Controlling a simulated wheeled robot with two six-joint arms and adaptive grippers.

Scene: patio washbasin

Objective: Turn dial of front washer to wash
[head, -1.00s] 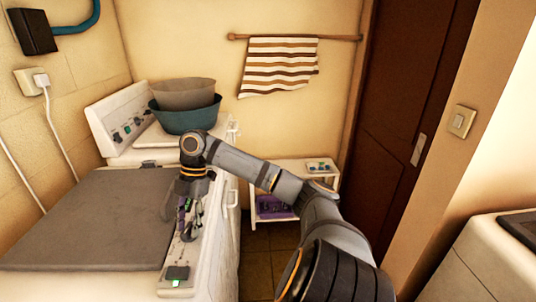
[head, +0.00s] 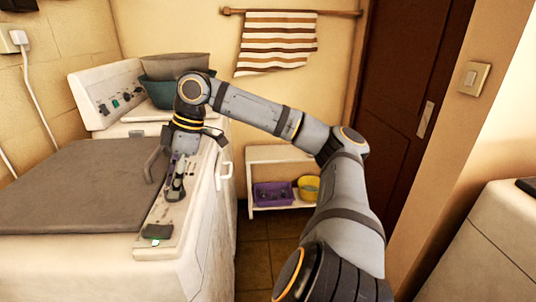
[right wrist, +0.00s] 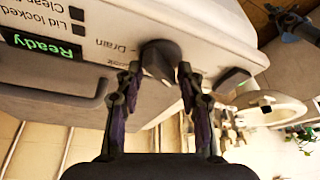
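The front washer (head: 80,190) is a white machine with a grey lid and a control strip along its right side. My right gripper (head: 176,192) points down at this strip, behind the dark display (head: 158,232). In the right wrist view the display (right wrist: 42,45) reads "Ready" in green. A dark dial (right wrist: 160,60) stands beside the word "Drain". My right gripper (right wrist: 160,78) is open, with one finger on each side of the dial; I cannot tell whether they touch it. The dial's setting cannot be read.
A second washer (head: 108,90) stands behind, with bowls (head: 160,92) on top. A low white shelf (head: 280,155) holds a purple basket (head: 272,194) and a yellow bowl (head: 308,187). The floor (head: 258,250) right of the front washer looks clear.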

